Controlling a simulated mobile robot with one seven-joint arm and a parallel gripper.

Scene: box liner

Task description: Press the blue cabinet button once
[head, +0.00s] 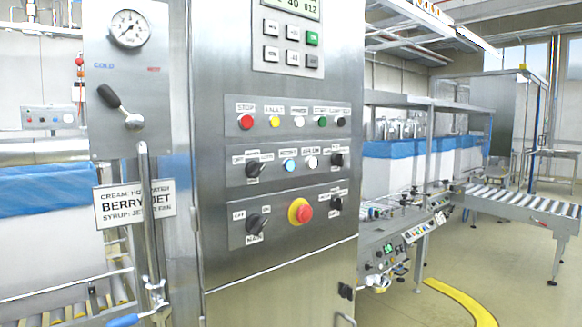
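The blue button (290,165) is on the middle control strip of the steel cabinet (270,285). It sits between a black rotary knob (254,169) on its left and a white button (312,162) on its right. A small label is above it; I cannot read it clearly. Nothing covers the button. My gripper is not in view.
The upper strip holds red (246,122), yellow, white, green and black buttons. Below is a red emergency stop (304,213) with a yellow collar. A lever (121,106) and pipe stand left of the cabinet. A roller conveyor (515,208) is at right.

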